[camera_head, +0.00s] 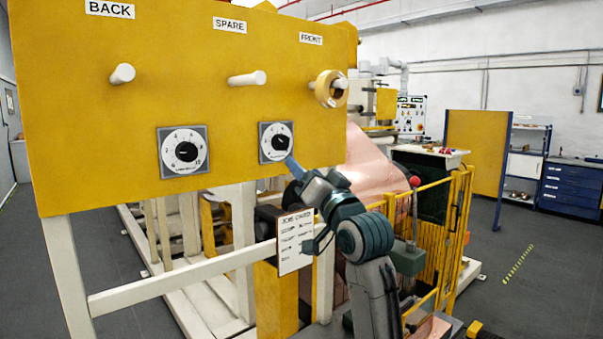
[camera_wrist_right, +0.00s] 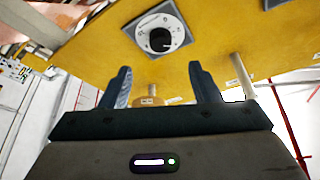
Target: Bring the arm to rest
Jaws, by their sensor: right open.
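My right arm reaches up from the lower middle of the head view. Its gripper (camera_head: 292,167) is just below the right dial (camera_head: 276,142) on the yellow panel (camera_head: 230,110). In the right wrist view the gripper (camera_wrist_right: 160,78) has its two fingers well apart with nothing between them. The right dial (camera_wrist_right: 160,35) shows beyond the fingertips, its black knob clear of them. A left dial (camera_head: 184,151) sits farther left on the panel. My left gripper is in neither view.
The panel has white pegs under BACK (camera_head: 122,74), SPARE (camera_head: 246,79) and FRONT labels; a yellow ring (camera_head: 326,89) hangs on the FRONT peg. A job card (camera_head: 295,242) is beside my arm. A yellow fence (camera_head: 440,230) stands right of it. Open floor (camera_head: 540,270) lies farther right.

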